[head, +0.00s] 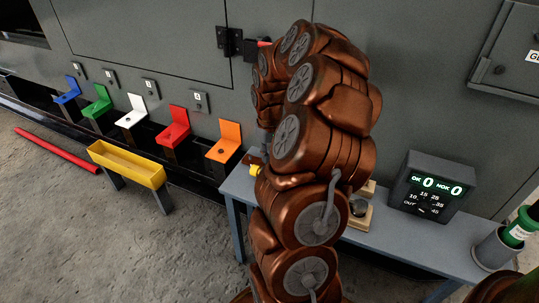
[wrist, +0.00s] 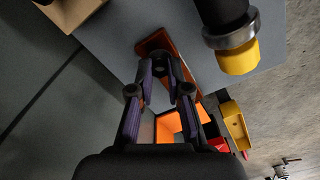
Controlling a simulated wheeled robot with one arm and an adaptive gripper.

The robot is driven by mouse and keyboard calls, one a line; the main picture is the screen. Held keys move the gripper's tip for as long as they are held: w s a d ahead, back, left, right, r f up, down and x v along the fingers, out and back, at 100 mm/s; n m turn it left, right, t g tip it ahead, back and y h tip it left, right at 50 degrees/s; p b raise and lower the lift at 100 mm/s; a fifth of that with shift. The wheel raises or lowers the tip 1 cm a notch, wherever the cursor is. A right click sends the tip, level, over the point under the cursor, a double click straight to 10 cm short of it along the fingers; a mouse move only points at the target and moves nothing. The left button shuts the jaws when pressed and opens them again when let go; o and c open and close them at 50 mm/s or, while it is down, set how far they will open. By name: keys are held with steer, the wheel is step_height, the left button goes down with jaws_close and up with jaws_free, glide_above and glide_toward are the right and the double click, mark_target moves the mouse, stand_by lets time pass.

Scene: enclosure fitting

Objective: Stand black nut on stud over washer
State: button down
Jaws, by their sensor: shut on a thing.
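My gripper (wrist: 160,76) shows in the wrist view with its purple-padded fingers close together. It is shut on a small dark piece (wrist: 160,64) between the fingertips, which looks like the black nut, though its shape is hard to make out. In the head view my arm hides the gripper and most of the near table. I cannot pick out the stud or the washer with certainty. A dark cylinder with a grey collar and yellow end (wrist: 236,52) is at the upper right of the wrist view, apart from my fingers.
A blue-grey table (head: 420,247) bears a counter display (head: 432,186) and a wooden block (head: 358,216). A green-capped container (head: 520,228) stands at its right end. Coloured brackets, including an orange one (head: 229,137), line the wall at left. A yellow trough (head: 127,164) stands before them.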

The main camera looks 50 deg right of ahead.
steer(key=shift+f, duration=0.4)
stand_by(1.1)
steer(key=c, duration=1)
jaws_free()
steer(key=shift+c, duration=0.2)
step_height(320, 180, up, 12)
